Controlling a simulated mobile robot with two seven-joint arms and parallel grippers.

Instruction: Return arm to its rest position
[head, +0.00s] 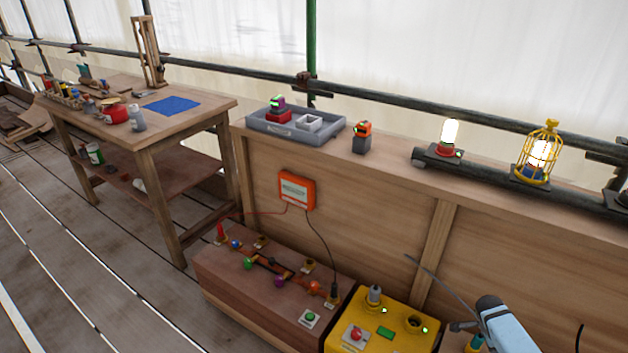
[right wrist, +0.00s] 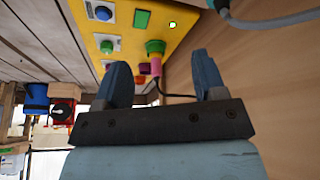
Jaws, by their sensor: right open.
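My right gripper (right wrist: 160,62) shows in the right wrist view. Its two dark blue fingers stand wide apart with nothing held between them. Behind the fingers is the yellow box (right wrist: 185,12), with a green and a pink plug-like part (right wrist: 155,55) on its face. In the head view a light blue part of my right arm (head: 508,328) comes in at the lower right, to the right of the yellow box (head: 400,318). The right fingertips cannot be made out in the head view. My left gripper is in neither view.
A wooden panel (head: 380,225) runs behind the boxes. On its ledge stand a grey tray (head: 290,128), a lit lamp (head: 450,134) and a yellow caged lamp (head: 540,152). A brown box (head: 225,275) with coloured knobs adjoins the yellow box. A workbench (head: 215,104) stands at left; the plank floor (head: 110,270) is open.

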